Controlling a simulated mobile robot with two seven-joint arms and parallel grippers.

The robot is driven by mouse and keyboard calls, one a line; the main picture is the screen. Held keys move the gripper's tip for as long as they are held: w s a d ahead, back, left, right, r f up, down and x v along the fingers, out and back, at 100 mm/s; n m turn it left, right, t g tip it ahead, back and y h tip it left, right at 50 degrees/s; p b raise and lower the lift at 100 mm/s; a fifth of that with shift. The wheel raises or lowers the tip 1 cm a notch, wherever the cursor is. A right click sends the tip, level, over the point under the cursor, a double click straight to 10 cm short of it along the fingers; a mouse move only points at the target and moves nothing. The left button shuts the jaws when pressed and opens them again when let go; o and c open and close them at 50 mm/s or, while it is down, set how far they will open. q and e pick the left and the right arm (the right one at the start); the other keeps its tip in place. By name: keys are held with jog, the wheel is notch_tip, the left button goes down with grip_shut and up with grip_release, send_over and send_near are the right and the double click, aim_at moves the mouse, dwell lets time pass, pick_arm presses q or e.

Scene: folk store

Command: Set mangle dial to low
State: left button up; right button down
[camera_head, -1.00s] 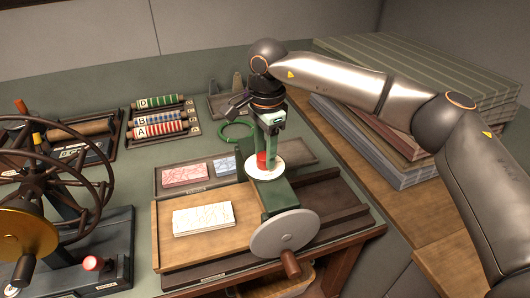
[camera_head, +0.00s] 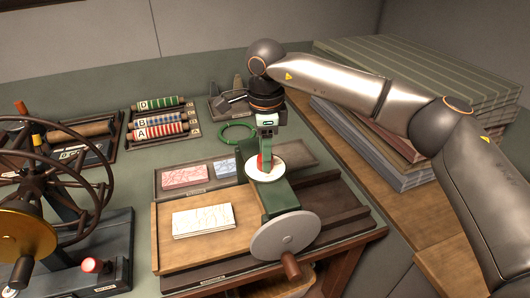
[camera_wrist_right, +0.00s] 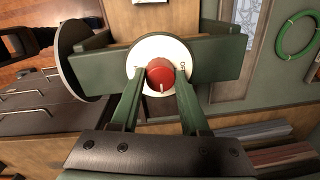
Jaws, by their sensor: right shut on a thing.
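The mangle (camera_head: 281,196) is a green box-like press with a grey handwheel (camera_head: 285,236) at its front. On top is a round white dial plate (camera_head: 280,169) with a red knob (camera_wrist_right: 159,75) in its middle. The knob has a pale pointer line, directed toward the bottom of the right wrist view. My right gripper (camera_head: 265,163) points down over the plate. Its green fingers (camera_wrist_right: 160,88) are shut on the red knob, one on each side. My left gripper is not in view.
A wooden board (camera_head: 165,240) with a white patterned block (camera_head: 203,220) lies left of the mangle. Behind it, a dark tray holds red (camera_head: 184,174) and blue (camera_head: 224,169) blocks. A spoked wheel machine (camera_head: 65,185) stands at left. Striped stacks (camera_head: 430,75) lie at right.

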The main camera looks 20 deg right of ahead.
jog(key=shift+c, duration=2)
grip_release()
jog(key=shift+r, duration=0.1)
notch_tip(320, 180, up, 12)
jog(key=shift+s+r, duration=0.15)
jog(key=shift+s, duration=0.1)
jog(key=shift+s, duration=0.1)
